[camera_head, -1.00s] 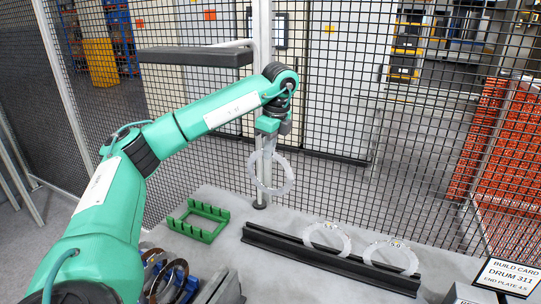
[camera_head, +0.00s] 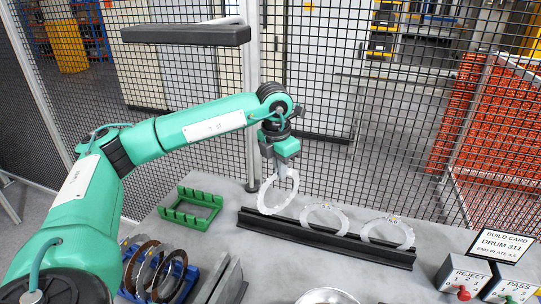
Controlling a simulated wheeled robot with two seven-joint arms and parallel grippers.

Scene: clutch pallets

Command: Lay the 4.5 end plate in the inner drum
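My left gripper (camera_head: 284,168) points down and is shut on the top of a pale, toothed ring plate (camera_head: 267,205). The plate hangs roughly upright, its lower edge near the left part of a long black rack (camera_head: 345,243). I cannot tell whether it touches the rack, and I read no number on it. Two similar ring plates (camera_head: 310,208) (camera_head: 367,232) stand in the rack, with small labels too blurred to read. A shiny round metal rim (camera_head: 327,296), perhaps the inner drum, is cut off by the bottom edge. My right gripper is not in view.
A build card (camera_head: 503,246) reads DRUM 311, END PLATE 4.5. A green slotted rack (camera_head: 190,208) and a blue rack (camera_head: 190,282) with dark rings are at left. Mesh fence (camera_head: 400,130) closes the back.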

